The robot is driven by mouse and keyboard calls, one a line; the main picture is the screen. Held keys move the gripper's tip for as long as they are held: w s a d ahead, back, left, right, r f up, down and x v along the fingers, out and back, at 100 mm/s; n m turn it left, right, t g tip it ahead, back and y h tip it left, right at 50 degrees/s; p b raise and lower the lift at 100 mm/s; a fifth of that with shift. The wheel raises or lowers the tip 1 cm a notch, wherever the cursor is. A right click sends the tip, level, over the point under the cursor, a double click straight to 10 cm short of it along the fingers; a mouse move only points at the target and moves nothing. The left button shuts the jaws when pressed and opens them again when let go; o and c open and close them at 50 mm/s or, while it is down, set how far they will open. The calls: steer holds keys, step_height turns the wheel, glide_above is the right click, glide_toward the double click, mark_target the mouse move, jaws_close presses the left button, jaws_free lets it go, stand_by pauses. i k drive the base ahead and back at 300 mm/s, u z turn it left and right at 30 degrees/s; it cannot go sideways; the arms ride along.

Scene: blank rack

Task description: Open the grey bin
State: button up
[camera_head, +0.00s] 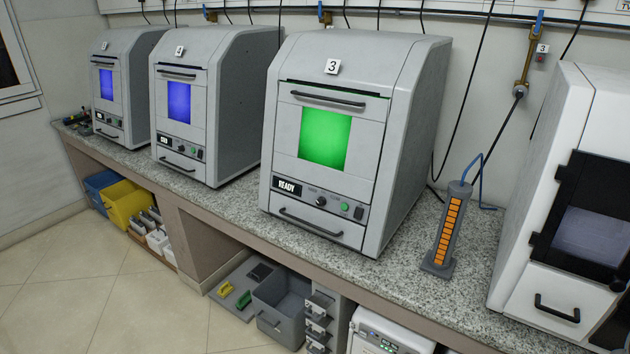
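The grey bin (274,325) is on the low level under the counter, at the bottom middle of the head view. It looks like a box with a handle on its front face, and its dark inside shows from above. Its back part is in the shadow of the counter. My gripper is not in view.
A grey tray or mat (226,304) with yellow and green items lies left of the bin. A small grey rack (318,322) stands close on its right. The counter edge (250,253) overhangs behind. Tiled floor (100,290) at left is clear. A blue bin (97,190) and yellow bin (122,202) sit farther left.

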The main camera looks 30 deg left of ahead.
mark_target(278, 302)
steer(key=u, duration=2.95)
steer(key=i, duration=2.25)
steer(key=z, duration=0.95)
